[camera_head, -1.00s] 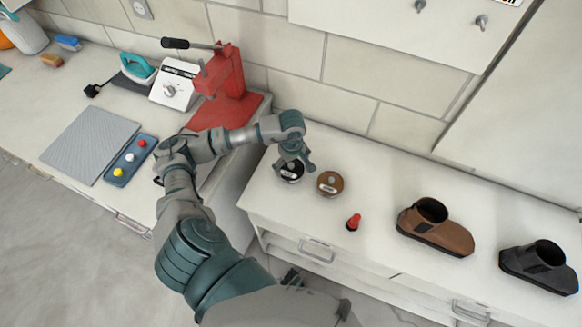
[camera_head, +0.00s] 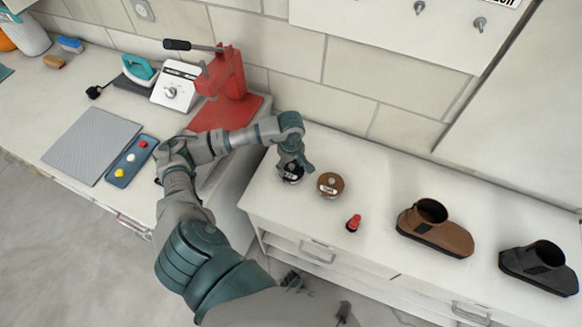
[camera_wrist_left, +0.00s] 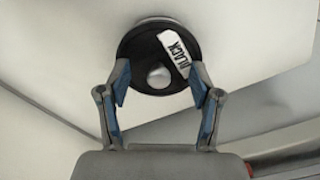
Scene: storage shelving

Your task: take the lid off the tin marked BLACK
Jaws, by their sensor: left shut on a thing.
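The tin marked BLACK (camera_head: 292,179) stands on the white cabinet top, partly hidden under my left gripper (camera_head: 297,166) in the head view. In the left wrist view its round dark lid (camera_wrist_left: 140,48) has a pale knob and a white label reading BLACK. My left gripper, also in the left wrist view (camera_wrist_left: 158,82), has one blue-padded finger on each side of the lid's near part and is shut on it. I cannot tell whether the lid is raised off the tin. My right gripper is not in view.
A brown tin (camera_head: 330,185) stands just right of the BLACK tin. A red press (camera_head: 228,90) stands at the left.

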